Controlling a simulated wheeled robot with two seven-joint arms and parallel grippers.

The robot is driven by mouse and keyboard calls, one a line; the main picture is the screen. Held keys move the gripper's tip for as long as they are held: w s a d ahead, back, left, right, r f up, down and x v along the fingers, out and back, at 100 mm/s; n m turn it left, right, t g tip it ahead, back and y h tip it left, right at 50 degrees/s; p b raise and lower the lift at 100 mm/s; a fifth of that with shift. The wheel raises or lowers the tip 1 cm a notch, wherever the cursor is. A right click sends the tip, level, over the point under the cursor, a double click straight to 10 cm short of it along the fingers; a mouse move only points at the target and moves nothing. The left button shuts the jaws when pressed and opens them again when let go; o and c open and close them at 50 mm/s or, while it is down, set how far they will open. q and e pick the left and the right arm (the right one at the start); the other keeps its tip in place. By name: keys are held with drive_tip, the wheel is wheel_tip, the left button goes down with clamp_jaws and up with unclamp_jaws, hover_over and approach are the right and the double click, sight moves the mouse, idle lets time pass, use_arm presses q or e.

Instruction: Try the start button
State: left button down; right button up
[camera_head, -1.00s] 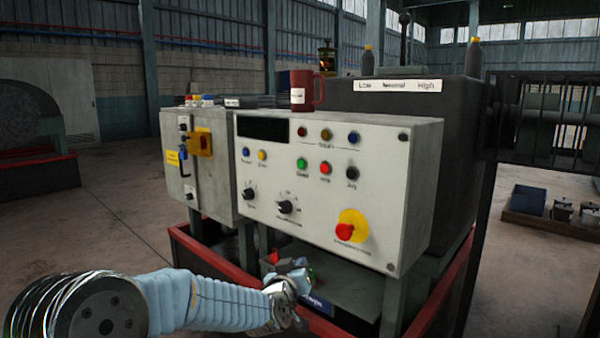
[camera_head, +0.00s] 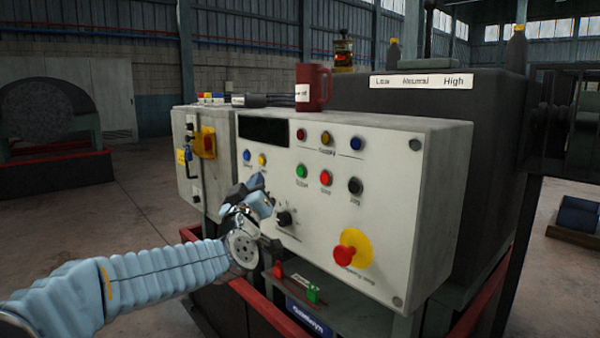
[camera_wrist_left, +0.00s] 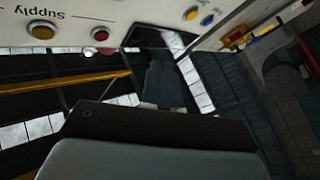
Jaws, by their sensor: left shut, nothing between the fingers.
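The green start button (camera_head: 302,171) is on the white panel of the control box (camera_head: 400,200), left of a red button (camera_head: 325,178). It is unobstructed in the head view. My left gripper (camera_head: 262,184) is in front of the panel's left part, lower and to the left of the green button and apart from it. The gripper is shut and empty. The wrist view shows upside-down panel lamps, including a yellow lamp (camera_wrist_left: 42,30) by the "Supply" label, but I cannot make out the green button there. My right gripper is not in view.
A black knob (camera_head: 285,218) is just right of my left gripper. A red emergency stop (camera_head: 345,255) on a yellow disc is lower right. A black button (camera_head: 355,186) is right of the red one. A red mug (camera_head: 312,88) stands on the box.

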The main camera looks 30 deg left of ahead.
sight(301, 171)
use_arm(q)
drive_tip(key=w+d+p, duration=0.2)
drive_tip(key=w+d, duration=0.1)
drive_tip(key=w, duration=0.5)
drive_tip(key=shift+d+p, duration=0.25)
drive_tip(key=shift+p, duration=0.1)
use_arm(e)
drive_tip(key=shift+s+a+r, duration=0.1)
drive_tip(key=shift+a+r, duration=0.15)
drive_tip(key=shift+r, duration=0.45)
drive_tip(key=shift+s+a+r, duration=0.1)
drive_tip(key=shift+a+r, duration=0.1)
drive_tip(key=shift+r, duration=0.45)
use_arm(q)
drive_tip(key=shift+w, duration=0.1)
idle(0.4)
drive_tip(key=shift+w+d, duration=0.15)
drive_tip(key=shift+w, duration=0.2)
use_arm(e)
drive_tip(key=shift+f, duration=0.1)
